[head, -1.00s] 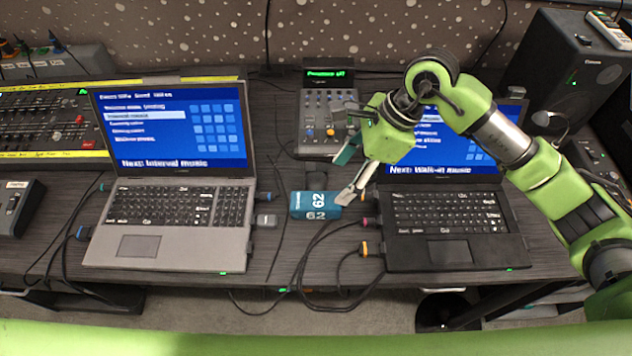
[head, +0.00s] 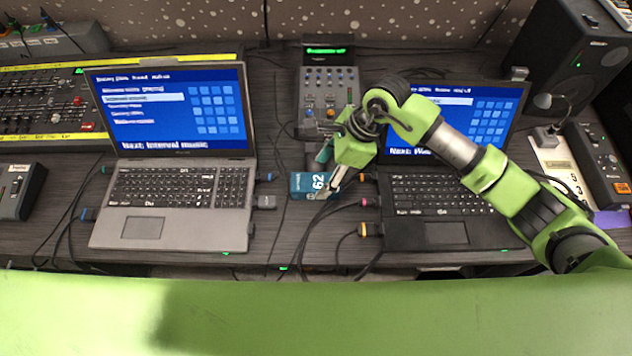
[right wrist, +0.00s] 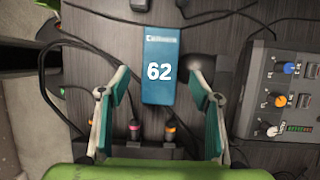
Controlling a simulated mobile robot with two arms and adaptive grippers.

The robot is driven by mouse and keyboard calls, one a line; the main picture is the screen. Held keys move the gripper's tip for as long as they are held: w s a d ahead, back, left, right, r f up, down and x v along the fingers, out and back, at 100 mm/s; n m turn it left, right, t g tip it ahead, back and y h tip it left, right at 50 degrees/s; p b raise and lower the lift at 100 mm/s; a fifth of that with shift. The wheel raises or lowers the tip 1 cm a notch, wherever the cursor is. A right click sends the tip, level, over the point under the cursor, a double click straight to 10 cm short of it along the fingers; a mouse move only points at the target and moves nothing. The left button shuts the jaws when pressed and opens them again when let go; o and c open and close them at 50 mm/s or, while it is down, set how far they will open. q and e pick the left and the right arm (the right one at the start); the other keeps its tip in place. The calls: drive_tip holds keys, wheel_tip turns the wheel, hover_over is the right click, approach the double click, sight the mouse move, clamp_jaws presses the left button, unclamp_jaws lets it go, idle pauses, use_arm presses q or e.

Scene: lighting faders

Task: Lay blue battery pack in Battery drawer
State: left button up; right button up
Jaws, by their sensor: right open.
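The blue battery pack (head: 307,184), a teal-blue block marked 62, lies on the dark desk between two laptops. In the right wrist view the pack (right wrist: 158,62) lies lengthwise ahead of my right gripper (right wrist: 160,80), its near end between the open fingers with a gap on each side. In the head view my right gripper (head: 323,172) is open over the pack's right side and partly hides it. My left gripper is out of view. I cannot make out a Battery drawer in either current view.
A grey laptop (head: 175,205) stands left of the pack, a black laptop (head: 440,232) right. A small fader mixer (head: 325,85) is behind it. Cables (head: 325,215) with coloured plugs run close by. A speaker (head: 560,70) and a lamp (head: 545,125) are at right.

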sight(316, 181)
drive_tip(key=x, duration=0.3)
drive_tip(key=shift+a+r, duration=0.1)
drive_tip(key=shift+a, duration=0.05)
drive_tip(key=shift+f, duration=0.2)
drive_tip(key=shift+c, duration=0.3)
drive_tip(key=c, duration=1.3)
drive_tip(key=shift+r, duration=0.1)
clamp_jaws()
